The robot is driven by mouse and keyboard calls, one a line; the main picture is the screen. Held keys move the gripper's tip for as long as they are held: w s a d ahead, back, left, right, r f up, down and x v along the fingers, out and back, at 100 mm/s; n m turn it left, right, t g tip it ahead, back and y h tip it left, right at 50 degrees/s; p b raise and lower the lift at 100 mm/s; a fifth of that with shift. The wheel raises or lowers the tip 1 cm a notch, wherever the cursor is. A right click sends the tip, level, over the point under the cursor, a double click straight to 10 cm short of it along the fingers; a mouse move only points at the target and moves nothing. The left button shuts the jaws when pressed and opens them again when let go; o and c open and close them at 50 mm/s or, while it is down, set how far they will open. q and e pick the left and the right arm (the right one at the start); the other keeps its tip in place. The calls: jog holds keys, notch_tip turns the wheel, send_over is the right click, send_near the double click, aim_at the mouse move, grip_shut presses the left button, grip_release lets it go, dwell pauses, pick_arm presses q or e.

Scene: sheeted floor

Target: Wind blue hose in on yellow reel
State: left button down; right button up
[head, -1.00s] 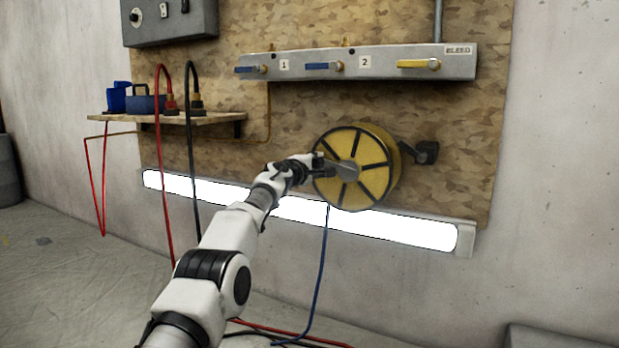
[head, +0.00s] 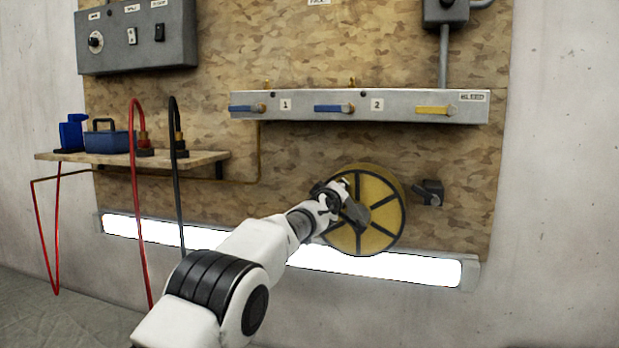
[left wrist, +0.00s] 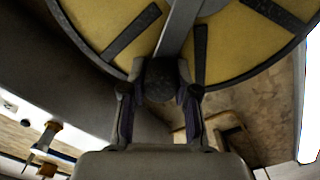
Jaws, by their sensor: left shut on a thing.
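The yellow reel (head: 383,222), a drum with dark spokes and a dark rim, is mounted on the board right of centre in the head view. Its yellow face also fills the top of the left wrist view (left wrist: 240,40). A grey crank arm (left wrist: 179,28) runs down to a dark round handle (left wrist: 160,75). My left gripper (head: 338,194) is at the upper left of the reel's face. Its fingers (left wrist: 158,95) are shut on the crank handle, one on each side. I cannot make out the blue hose now. My right gripper is out of view.
A bright tube light (head: 415,268) runs along the wall low behind the reel. A grey valve bar (head: 300,107) is above it, and a dark bracket (head: 430,193) sits to its right. A shelf (head: 100,157) with red and black hoses stands left.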

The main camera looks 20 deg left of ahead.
pick_arm(q)
jog(key=shift+d+r+m+p, duration=0.3)
jog(key=shift+r+m+p, duration=0.05)
jog(key=shift+m, duration=0.05)
jog(key=d+m+p, duration=0.1)
jog(key=p, duration=0.1)
jog(key=d+m+p, duration=0.1)
jog(key=p, duration=0.2)
jog(key=shift+r+m, duration=0.4)
jog(key=shift+d+f+m+p, duration=0.2)
jog(key=shift+d+m+p, duration=0.15)
jog(key=shift+p, duration=0.35)
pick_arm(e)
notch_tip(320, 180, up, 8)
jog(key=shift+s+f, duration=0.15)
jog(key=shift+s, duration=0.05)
pick_arm(q)
jog(key=c, duration=0.9)
grip_release()
jog(key=shift+o, duration=0.2)
jog(key=shift+s+a, duration=0.1)
send_near(353, 184)
jog(key=shift+s, duration=0.2)
